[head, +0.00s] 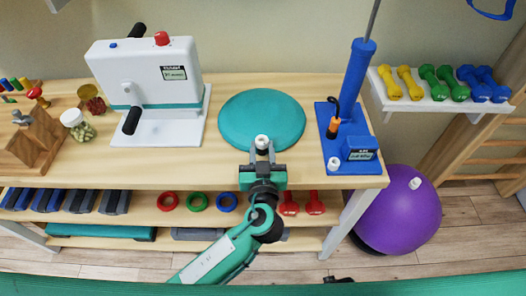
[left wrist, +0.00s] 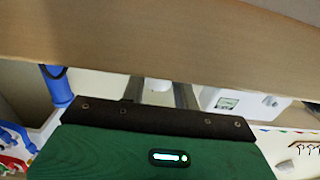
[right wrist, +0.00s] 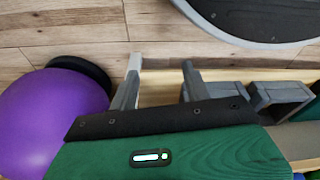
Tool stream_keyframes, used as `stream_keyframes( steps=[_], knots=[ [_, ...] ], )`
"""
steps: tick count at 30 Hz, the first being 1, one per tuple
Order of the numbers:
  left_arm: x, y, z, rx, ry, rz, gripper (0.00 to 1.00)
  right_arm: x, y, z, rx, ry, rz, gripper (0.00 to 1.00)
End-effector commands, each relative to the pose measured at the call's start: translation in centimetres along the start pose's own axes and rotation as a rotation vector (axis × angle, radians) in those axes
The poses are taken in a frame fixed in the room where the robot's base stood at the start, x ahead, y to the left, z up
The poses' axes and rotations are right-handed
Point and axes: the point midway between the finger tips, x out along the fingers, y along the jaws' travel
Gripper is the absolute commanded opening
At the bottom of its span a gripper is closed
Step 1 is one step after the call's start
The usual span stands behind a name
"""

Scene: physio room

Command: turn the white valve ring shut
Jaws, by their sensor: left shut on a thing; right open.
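The white valve ring (head: 262,140) is a small white piece at the front edge of the round teal cushion (head: 262,112) on the wooden table. My left gripper (head: 262,150) reaches it from the front and is shut on it. In the left wrist view the ring (left wrist: 157,84) shows between the two fingers (left wrist: 158,92), partly hidden by the gripper body. How far the ring is turned cannot be told. My right gripper (right wrist: 161,64) is open and empty in the right wrist view, above the floor and a lower shelf.
A blue pump stand (head: 348,130) is right of the cushion, with a small white piece on its base. A white hand-crank machine (head: 148,80) stands left. A purple ball (head: 398,212) is on the floor at right. Dumbbells (head: 440,82) lie on a wall shelf.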

Motion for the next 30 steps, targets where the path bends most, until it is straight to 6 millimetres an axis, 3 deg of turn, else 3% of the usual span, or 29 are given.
stream_keyframes(
  steps=[12, 23, 30],
  knots=[
    [0.1, -0.7, -0.1, 0.000, 0.002, 0.232, 0.07, -1.4, -0.2, -1.0, 0.003, 0.002, -0.003, 0.49],
    [0.2, -1.0, -0.2, -0.001, 0.001, 0.393, 0.07, 0.1, 0.0, 0.6, 0.000, -0.006, 0.000, 0.49],
    [0.2, -1.0, -0.1, -0.001, 0.002, 0.424, 0.07, 0.6, 0.2, 0.0, -0.002, 0.006, 0.003, 0.49]
  ],
)
